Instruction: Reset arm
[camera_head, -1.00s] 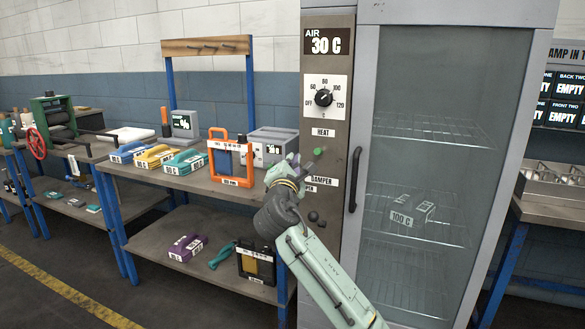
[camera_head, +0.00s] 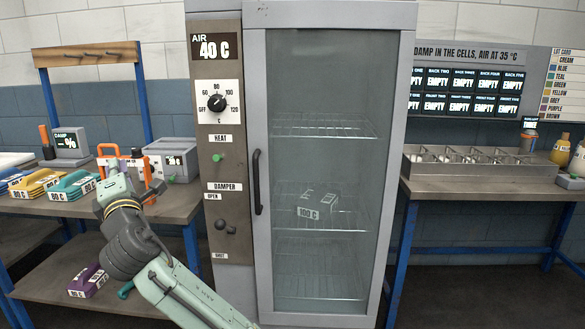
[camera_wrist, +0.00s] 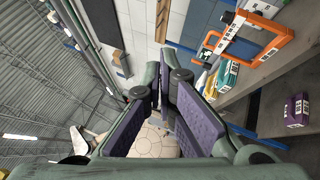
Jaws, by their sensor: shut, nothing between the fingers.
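My arm reaches up from the bottom of the head view, in front of the workbench and left of the drying cabinet (camera_head: 330,90). My gripper (camera_head: 138,172) is shut and empty, raised in front of the bench's right part. It partly hides an orange frame. In the wrist view the purple-padded fingers of my gripper (camera_wrist: 168,82) are together with nothing between them. The cabinet door is closed, and a block labelled 100 C (camera_head: 316,206) sits on a rack behind the glass.
The left bench (camera_head: 170,208) holds colored blocks, including a teal one (camera_head: 73,186), and a grey meter box (camera_head: 172,158). A purple block (camera_head: 87,281) lies on its lower shelf. At right stands a metal bench (camera_head: 480,188) with cells under an EMPTY display board (camera_head: 468,78).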

